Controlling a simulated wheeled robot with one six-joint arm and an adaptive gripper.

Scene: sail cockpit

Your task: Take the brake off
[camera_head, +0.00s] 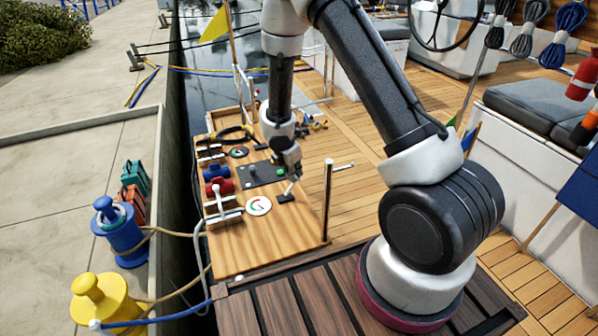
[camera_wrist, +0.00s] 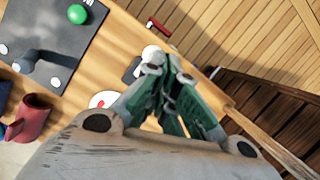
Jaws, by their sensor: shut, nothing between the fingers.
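A small lever with a black base (camera_head: 286,198) stands on the wooden console top, right of a round white dial (camera_head: 258,205) with red and green marks. It may be the brake, but no label is readable. In the wrist view its pale knob (camera_wrist: 150,51) shows just beyond the fingertips, and the dial (camera_wrist: 103,99) is partly hidden by a finger. My gripper (camera_head: 293,173) is shut and empty, pointing down just above the lever. In the wrist view my gripper (camera_wrist: 166,72) has its green-padded fingers together; contact with the knob cannot be told.
A black plate (camera_head: 260,174) with a green ball knob (camera_wrist: 77,14) lies behind the lever. Red (camera_head: 218,186) and blue (camera_head: 215,172) cylinders stand at the left. A metal post (camera_head: 327,200) rises at the console's right edge. The front console top is bare.

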